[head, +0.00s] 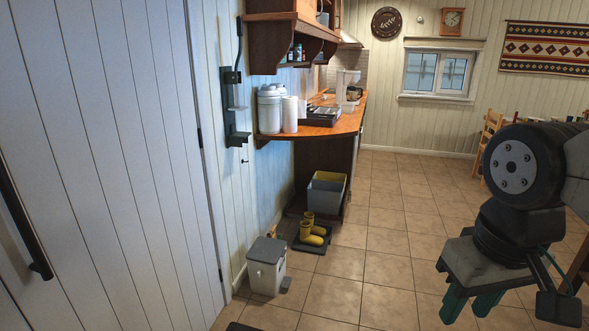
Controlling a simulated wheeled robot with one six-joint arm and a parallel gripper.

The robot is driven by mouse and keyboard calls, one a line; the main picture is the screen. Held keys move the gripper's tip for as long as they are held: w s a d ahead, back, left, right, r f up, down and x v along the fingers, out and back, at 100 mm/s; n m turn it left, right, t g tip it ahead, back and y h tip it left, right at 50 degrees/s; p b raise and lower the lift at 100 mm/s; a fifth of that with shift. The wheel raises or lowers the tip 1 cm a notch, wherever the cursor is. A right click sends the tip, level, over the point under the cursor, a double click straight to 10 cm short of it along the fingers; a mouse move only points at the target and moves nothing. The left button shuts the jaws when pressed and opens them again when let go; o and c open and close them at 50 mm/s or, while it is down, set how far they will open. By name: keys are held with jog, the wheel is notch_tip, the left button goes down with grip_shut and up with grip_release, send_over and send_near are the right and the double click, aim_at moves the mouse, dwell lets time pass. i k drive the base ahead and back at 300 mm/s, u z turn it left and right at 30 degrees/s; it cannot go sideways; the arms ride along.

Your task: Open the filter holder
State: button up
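My gripper (470,306) hangs at the lower right, with its two teal fingers pointing down over the tiled floor. A gap shows between the fingers and nothing is between them, so it is open and empty. A white appliance (348,78), which looks like a coffee maker, stands on the wooden counter (318,127) towards the back. It is small and far from my gripper. I cannot make out a filter holder on it, or whether one is open or shut.
A dark tray (319,116), white canisters (269,108) and stacked cups (290,114) are on the counter. A grey bin (266,268), yellow boots (310,236) and a crate (326,190) stand below. A white door (120,150) fills the left. The middle floor is clear.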

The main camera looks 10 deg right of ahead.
aim_at(351, 79)
jog(key=z, duration=0.85)
jog(key=i, duration=1.95)
jog(key=z, duration=0.6)
jog(key=i, duration=2.05)
jog(key=u, duration=0.6)
jog(key=i, duration=1.85)
jog(key=u, duration=0.85)
jog(key=i, duration=1)
jog(key=z, duration=0.8)
jog(key=i, duration=1.5)
jog(key=u, duration=0.45)
jog(key=i, duration=1.15)
jog(key=u, duration=0.5)
